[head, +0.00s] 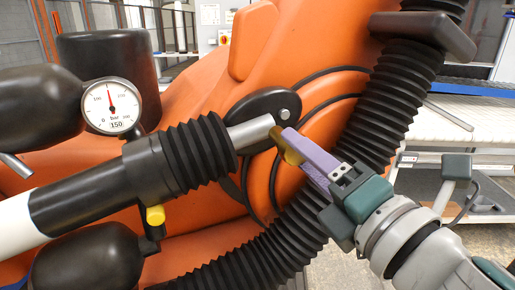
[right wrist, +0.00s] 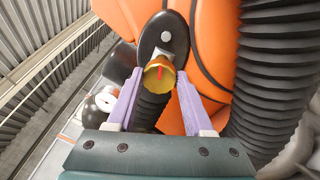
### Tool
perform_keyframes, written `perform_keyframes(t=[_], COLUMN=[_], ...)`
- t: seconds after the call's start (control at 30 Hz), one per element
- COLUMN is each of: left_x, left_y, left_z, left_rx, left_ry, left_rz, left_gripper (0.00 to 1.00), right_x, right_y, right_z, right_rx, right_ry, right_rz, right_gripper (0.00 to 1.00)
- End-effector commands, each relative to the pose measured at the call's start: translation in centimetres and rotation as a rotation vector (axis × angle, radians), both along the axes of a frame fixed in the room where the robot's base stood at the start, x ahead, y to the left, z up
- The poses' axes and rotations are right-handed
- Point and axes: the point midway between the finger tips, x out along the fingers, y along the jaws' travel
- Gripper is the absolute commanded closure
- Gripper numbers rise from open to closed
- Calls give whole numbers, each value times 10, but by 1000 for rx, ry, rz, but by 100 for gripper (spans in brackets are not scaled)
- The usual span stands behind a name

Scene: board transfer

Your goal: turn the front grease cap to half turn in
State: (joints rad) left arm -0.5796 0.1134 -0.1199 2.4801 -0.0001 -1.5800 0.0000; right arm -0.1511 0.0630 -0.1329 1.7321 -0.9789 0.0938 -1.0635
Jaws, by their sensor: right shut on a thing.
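The front grease cap (head: 291,157) is dark yellow and sits at the end of a grey metal rod (head: 250,132), partly hidden by my gripper. In the right wrist view the cap (right wrist: 158,84) faces me, with a red mark on its face pointing nearly straight up, leaning slightly right. My right gripper (head: 285,142) has pale purple fingers, one on each side of the cap, and is shut on it. The right wrist view shows both fingers of the gripper (right wrist: 160,76) flanking the cap. My left gripper is not in view.
A second, bright yellow cap (head: 155,215) sits under the black cylinder. A pressure gauge (head: 112,105) stands left of it, above the cylinder. A ribbed black hose (head: 385,110) runs close behind my right gripper, in front of the orange body (head: 200,95).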

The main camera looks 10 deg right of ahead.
Motion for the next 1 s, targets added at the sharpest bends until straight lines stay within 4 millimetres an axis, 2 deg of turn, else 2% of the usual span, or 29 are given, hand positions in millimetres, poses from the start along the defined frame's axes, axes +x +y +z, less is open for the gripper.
perform_keyframes(t=[0.47, 1.0], left_x=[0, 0], left_y=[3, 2], left_z=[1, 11], left_rx=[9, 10], left_ry=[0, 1], left_rz=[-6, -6], left_gripper=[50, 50], right_x=[0, 0], right_y=[1, 2], right_z=[0, 1], right_rx=[444, 948], right_ry=[85, 182], right_rz=[0, 1], right_gripper=[100, 100])
